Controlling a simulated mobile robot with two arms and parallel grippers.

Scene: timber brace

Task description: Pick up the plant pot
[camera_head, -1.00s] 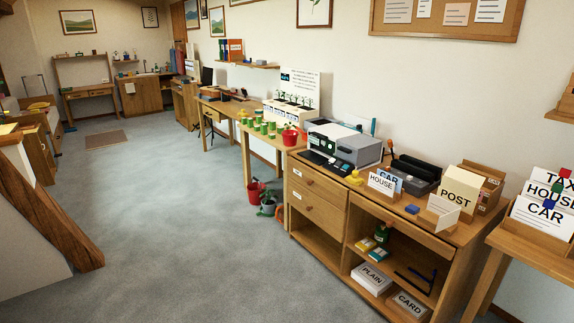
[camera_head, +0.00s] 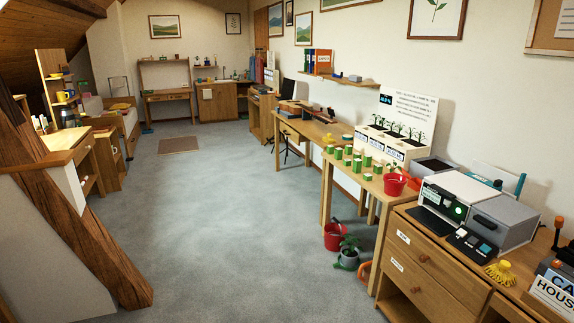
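A grey pot (camera_head: 349,260) with a small green plant in it stands on the floor, by the legs of the potting table. A red bucket (camera_head: 337,237) stands just behind it on the floor. A smaller red container (camera_head: 395,184) is on the table top, so I cannot tell for certain which one the task calls the plant pot. Neither of my grippers is in view.
A slanted timber brace (camera_head: 85,225) rises from the floor at the left. A wooden cabinet (camera_head: 432,268) with a printer-like machine on top fills the right front. An orange object (camera_head: 366,273) lies beside the grey pot. The carpet (camera_head: 235,225) between is clear.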

